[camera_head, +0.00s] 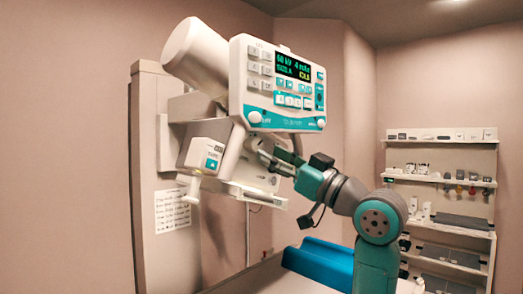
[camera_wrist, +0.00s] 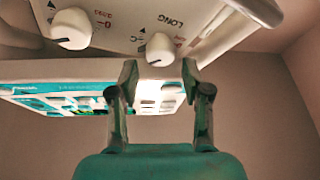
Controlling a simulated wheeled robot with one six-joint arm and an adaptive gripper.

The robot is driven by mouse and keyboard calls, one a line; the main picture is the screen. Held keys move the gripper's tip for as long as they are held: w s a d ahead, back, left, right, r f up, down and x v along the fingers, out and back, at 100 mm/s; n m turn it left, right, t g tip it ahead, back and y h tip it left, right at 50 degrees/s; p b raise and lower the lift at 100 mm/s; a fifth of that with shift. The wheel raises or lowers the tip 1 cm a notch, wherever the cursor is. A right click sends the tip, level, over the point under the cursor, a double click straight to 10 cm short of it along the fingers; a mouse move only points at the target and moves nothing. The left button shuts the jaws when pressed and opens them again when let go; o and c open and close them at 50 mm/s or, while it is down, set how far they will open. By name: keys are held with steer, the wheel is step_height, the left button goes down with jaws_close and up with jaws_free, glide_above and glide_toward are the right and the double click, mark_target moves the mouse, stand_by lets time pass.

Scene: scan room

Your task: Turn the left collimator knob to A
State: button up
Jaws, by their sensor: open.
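Two white round knobs show on a pale panel (camera_wrist: 115,22) in the wrist view: one at the upper left (camera_wrist: 72,30) and one right of centre (camera_wrist: 160,50), beside the word LONG. Contact is not clear. In the head view my gripper (camera_head: 257,148) is at the collimator under the console, and the knobs there are hidden.
A console (camera_head: 285,85) with a lit display hangs just above my gripper. A white handled box (camera_head: 203,160) is at its left. A blue cushion (camera_head: 320,260) lies below. Shelves (camera_head: 440,180) with small items stand at the far right.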

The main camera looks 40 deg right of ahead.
mark_target(259, 147)
steer(key=shift+x, duration=2.05)
steer(key=c, duration=0.9)
steer(key=shift+o, duration=0.2)
steer(key=shift+n, duration=0.3)
steer(key=shift+d+r+n+g+y, duration=0.1)
steer(key=shift+n+g+y, duration=0.25)
steer(key=shift+n+y, duration=0.75)
steer(key=shift+d+n+g+y, duration=0.1)
steer(key=shift+n+g+y, duration=0.35)
steer(key=shift+n, duration=1.25)
